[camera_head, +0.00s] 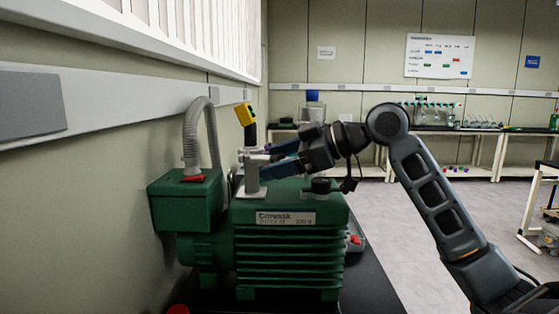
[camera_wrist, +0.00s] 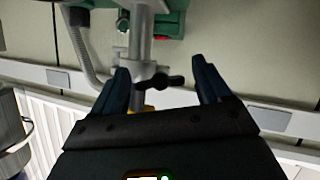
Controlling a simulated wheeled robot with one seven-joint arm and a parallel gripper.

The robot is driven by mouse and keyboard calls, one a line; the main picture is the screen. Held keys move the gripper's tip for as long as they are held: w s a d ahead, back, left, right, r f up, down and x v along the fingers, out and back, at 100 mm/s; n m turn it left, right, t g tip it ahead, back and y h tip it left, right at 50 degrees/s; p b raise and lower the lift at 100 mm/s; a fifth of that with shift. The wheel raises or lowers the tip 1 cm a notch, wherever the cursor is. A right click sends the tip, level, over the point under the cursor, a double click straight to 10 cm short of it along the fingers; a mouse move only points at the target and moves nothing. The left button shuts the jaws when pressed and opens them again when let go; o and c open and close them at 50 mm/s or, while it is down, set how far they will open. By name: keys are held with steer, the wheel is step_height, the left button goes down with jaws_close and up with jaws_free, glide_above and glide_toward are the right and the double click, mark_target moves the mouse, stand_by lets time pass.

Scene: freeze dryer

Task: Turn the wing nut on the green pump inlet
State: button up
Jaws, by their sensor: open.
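The green pump (camera_head: 290,245) stands by the left wall, with its grey metal inlet pipe (camera_head: 251,178) rising from the top. In the wrist view the pipe (camera_wrist: 136,45) carries a grey clamp (camera_wrist: 146,70). A black wing nut (camera_wrist: 174,82) sticks out sideways from the clamp. My gripper (camera_head: 268,158) is at the inlet, above the pump. In the wrist view my gripper (camera_wrist: 162,72) is open, with one finger on each side of the wing nut. The left finger is close to or over the clamp; I cannot tell whether it touches. The head view hides the wing nut.
A yellow part (camera_head: 244,114) tops the black section above the inlet. A grey corrugated hose (camera_head: 191,135) rises at the pump's left. A black cap (camera_head: 321,186) sits on the pump below my arm. The wall is close on the left; open floor (camera_head: 400,220) lies to the right.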

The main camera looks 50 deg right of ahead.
steer(key=b+v, duration=0.1)
steer(key=v, duration=0.6)
steer(key=shift+s+d, duration=0.15)
steer(key=shift+s, duration=0.2)
steer(key=shift+r, duration=0.1)
